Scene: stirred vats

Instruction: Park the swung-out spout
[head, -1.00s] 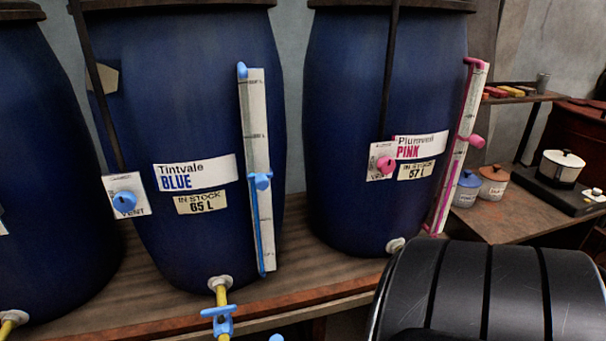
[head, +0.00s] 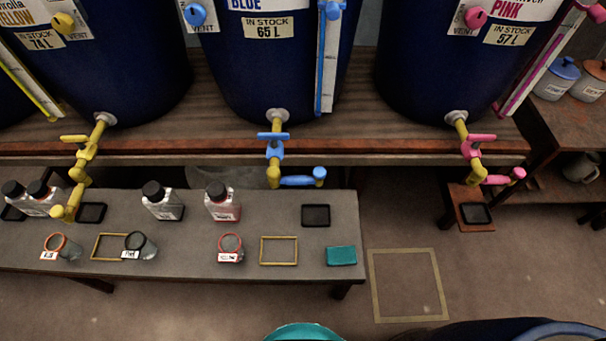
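Three taps with jointed spouts hang from the vats. The yellow spout (head: 75,195), under the left vat, is swung out forward over the bench, its yellow knob end (head: 60,213) near a black pad. The blue spout (head: 298,181) is turned sideways to the right, along the shelf front. The pink spout (head: 499,181) is also turned to the right, above a small wooden ledge with a black pad. The yellow (head: 75,139), blue (head: 273,136) and pink (head: 481,138) tap handles all lie crosswise. Neither of my grippers is in view.
The grey bench (head: 190,262) holds capped bottles (head: 222,203), labelled jars (head: 230,246), black pads (head: 316,215), yellow frames (head: 278,251) and a teal block (head: 341,256). A taped square (head: 407,284) marks clear floor. A teal round thing (head: 305,333) shows at the bottom edge.

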